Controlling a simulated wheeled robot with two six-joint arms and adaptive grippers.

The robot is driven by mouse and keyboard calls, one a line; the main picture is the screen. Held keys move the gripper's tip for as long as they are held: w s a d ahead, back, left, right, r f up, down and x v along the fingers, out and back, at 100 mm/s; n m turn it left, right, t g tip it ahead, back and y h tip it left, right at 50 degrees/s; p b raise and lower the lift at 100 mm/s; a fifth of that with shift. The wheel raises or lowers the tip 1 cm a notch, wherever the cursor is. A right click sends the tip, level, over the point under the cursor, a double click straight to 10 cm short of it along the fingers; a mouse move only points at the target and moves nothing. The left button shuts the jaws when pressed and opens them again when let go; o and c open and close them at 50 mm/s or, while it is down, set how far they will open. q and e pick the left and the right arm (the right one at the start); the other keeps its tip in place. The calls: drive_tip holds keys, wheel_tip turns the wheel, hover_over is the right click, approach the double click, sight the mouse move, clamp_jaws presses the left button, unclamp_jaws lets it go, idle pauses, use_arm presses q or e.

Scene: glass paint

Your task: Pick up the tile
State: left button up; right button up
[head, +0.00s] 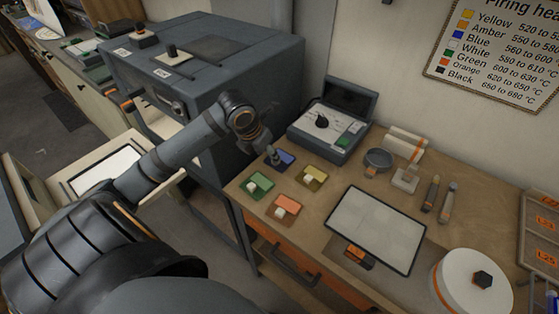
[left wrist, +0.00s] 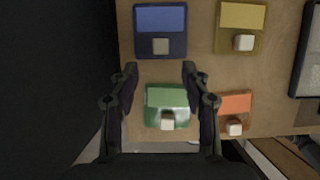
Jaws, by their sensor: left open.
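Several small coloured tiles with pale cube-shaped knobs lie on the wooden bench: a blue tile (head: 287,161), a yellow tile (head: 316,173), a green tile (head: 261,182) and an orange tile (head: 289,204). My left gripper (head: 273,157) points down beside the blue tile and partly covers it in the head view. In the left wrist view my left gripper (left wrist: 159,70) is open and empty. Its fingertips appear between the blue tile (left wrist: 160,18) and the green tile (left wrist: 167,97). The height above the bench is hard to tell. My right gripper is not in view.
A grey control box (head: 328,127) stands behind the tiles, and a large grey kiln-like cabinet (head: 240,60) stands to the left. A white panel (head: 375,228) lies right of the tiles. A dark bowl (head: 379,159), hand tools (head: 448,201) and a round white turntable (head: 471,283) occupy the right side.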

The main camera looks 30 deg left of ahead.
sight(273, 166)
use_arm(q)
drive_tip(key=shift+w+d+f, duration=0.1)
drive_tip(key=shift+f, duration=0.15)
drive_tip(key=x, duration=0.4)
drive_tip(key=shift+w+d+f+p, duration=0.1)
drive_tip(key=shift+w+p, duration=0.2)
drive_tip(key=shift+p, duration=0.1)
drive_tip(key=shift+f, duration=0.15)
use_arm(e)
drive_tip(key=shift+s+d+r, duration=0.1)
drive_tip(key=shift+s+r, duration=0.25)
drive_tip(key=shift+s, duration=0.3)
use_arm(q)
clamp_jaws()
